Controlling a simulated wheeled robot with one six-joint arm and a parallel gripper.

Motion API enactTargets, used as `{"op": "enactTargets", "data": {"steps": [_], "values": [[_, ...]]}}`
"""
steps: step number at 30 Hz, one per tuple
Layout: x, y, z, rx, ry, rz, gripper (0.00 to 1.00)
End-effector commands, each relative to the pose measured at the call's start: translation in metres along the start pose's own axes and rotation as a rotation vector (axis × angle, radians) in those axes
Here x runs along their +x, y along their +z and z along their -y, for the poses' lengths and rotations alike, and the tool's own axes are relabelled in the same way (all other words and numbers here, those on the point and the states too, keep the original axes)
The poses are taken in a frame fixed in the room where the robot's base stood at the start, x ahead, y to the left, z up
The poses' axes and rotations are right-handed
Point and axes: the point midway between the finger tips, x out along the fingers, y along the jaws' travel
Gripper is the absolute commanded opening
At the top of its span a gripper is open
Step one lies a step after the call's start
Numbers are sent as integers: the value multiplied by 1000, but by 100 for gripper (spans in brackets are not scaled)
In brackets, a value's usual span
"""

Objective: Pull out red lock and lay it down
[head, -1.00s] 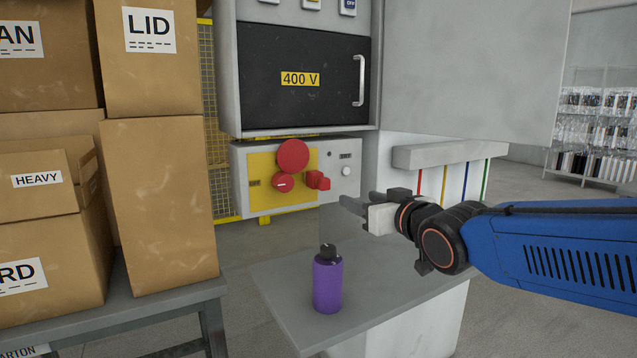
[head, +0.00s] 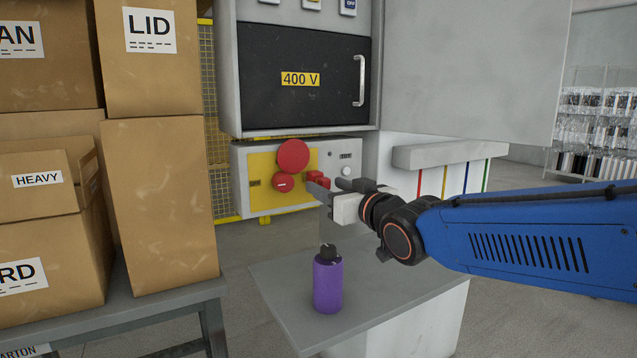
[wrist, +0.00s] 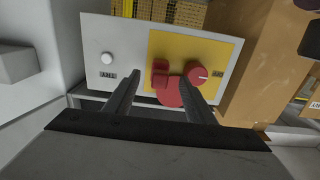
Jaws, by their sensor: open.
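The red lock (head: 314,175) is a small blocky piece on the yellow plate of the grey control box; my fingers partly hide it in the head view. In the wrist view the red lock (wrist: 160,73) appears between my two fingertips, closer to neither by much. My gripper (head: 329,187) is open and empty, in front of the box and pointing at it. I cannot tell whether the fingers reach around the lock; no grip on it shows.
A large red disc (head: 293,156) and a red knob (head: 283,182) sit beside the lock, a white button (head: 347,171) to its right. A purple bottle (head: 328,280) stands on a grey table (head: 285,305) with free room around it. Cartons (head: 160,205) stack at left.

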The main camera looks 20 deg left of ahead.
Motion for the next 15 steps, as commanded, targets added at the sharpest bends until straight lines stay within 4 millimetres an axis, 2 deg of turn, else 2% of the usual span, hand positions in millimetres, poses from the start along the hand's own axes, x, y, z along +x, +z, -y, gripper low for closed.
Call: {"op": "enactTargets", "data": {"steps": [15], "values": [[59, 0, 0, -1, 0, 1, 50]]}}
